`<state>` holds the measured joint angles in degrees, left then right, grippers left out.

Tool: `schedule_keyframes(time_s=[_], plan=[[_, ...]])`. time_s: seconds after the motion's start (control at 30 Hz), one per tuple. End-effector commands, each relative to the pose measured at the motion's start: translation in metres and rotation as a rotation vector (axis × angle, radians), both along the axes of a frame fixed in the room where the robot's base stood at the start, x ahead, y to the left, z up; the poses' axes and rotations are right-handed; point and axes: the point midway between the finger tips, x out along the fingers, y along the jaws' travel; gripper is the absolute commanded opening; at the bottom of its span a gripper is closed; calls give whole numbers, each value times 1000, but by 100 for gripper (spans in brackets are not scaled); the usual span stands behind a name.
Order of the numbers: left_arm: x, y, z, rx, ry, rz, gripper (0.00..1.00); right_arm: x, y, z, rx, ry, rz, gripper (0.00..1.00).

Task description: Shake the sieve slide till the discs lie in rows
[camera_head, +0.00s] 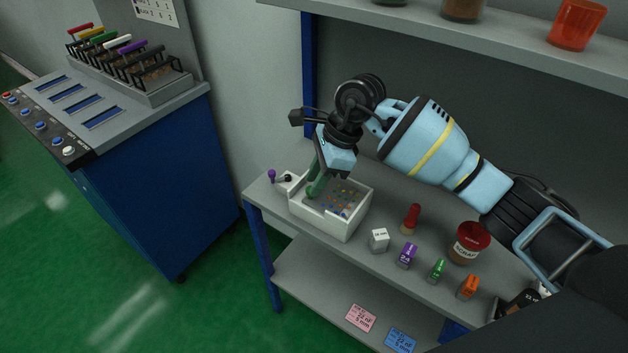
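The sieve slide looks to be the pale open box (326,224) on the workbench. Small discs of several colours (346,197) lie on its grey inner floor; they are too small to tell how well they line up. My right gripper (317,184) reaches down over the box's left part from above. Green parts stand under its light blue palm, inside the box; I cannot tell whether they are fingers or a handle, or whether the gripper grips anything. My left gripper is not in view.
The grey bench (385,270) carries a white block (379,240), a purple block (407,256), a green block (437,270), an orange block (468,287), a red-topped peg (411,219) and a red-lidded jar (468,243). A blue cabinet (165,190) stands left, beyond green floor.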

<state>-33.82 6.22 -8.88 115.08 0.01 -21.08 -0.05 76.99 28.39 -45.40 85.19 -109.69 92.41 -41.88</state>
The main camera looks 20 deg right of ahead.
Motion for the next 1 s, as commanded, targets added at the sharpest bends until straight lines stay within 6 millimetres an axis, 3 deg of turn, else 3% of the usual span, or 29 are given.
schedule_keyframes(time_s=[0.33,0.77,1.0], plan=[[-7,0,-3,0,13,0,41,-2,-20,49,1,-3,0,28],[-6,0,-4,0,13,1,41,-3,-24,60,1,-2,-1,28],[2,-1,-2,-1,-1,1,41,-1,-38,54,12,-31,-6,0]])
